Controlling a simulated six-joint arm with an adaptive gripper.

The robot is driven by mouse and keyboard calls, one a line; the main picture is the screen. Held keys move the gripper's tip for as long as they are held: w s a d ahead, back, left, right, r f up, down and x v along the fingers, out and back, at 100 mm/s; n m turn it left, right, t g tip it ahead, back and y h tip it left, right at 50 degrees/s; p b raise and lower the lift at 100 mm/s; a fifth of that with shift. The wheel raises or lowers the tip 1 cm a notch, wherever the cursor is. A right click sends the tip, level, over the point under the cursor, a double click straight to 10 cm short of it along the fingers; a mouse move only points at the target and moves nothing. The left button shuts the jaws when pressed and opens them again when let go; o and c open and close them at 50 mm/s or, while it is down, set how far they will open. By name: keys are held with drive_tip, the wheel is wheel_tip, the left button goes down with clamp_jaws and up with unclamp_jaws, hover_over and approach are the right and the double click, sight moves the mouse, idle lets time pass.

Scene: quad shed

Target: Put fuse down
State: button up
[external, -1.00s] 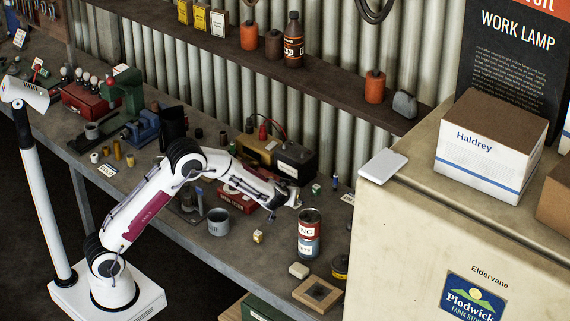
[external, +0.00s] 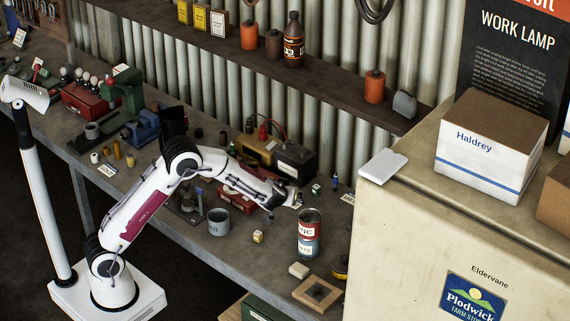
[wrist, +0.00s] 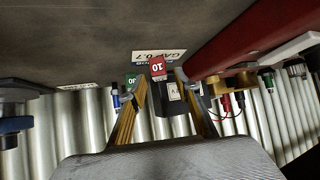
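A red fuse marked 10 (wrist: 158,68) shows between my fingertips in the wrist view. My gripper (wrist: 161,78) has its two fingers apart, with a gap on each side of the fuse; I see no contact. In the external view my gripper (external: 297,201) is low over the bench, behind the red-and-white can (external: 310,234), and the red fuse cannot be made out there. A green fuse marked 30 (wrist: 131,80) is beside the left finger in the wrist view. The green fuse also stands on the bench in the external view (external: 316,188).
A dark battery (external: 296,163) with a charger (external: 257,151) stands behind my gripper. A GAP 0.7 label (wrist: 160,55) lies near the red fuse. A blue item (external: 335,183) is to the right. A grey mug (external: 218,222) and a small yellowish cube (external: 258,236) stand nearer the front edge.

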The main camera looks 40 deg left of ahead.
drive_tip(key=v, duration=0.9)
drive_tip(key=shift+s+r, duration=0.2)
drive_tip(key=shift+d, duration=0.1)
wheel_tip(320, 180, up, 13)
drive_tip(key=m+t+h, duration=0.2)
drive_tip(key=h, duration=0.3)
drive_tip(key=s+a+r+m+h, duration=0.25)
drive_tip(key=s+r, duration=0.35)
drive_tip(key=s, duration=0.4)
drive_tip(key=s+a+f+g+y, duration=0.1)
drive_tip(key=s+a+f+g, duration=0.1)
drive_tip(key=s+a, duration=0.3)
drive_tip(key=s+a+f+g+y, duration=0.1)
drive_tip(key=s+a, duration=0.5)
drive_tip(key=s, duration=0.8)
drive_tip(key=s+a+f+g+y, duration=0.1)
drive_tip(key=s+a+f+g, duration=0.2)
drive_tip(key=s, duration=0.6)
wheel_tip(320, 180, down, 3)
drive_tip(key=shift+s+a+r, duration=0.2)
drive_tip(key=shift+a+r, duration=0.05)
drive_tip(key=shift+a, duration=0.9)
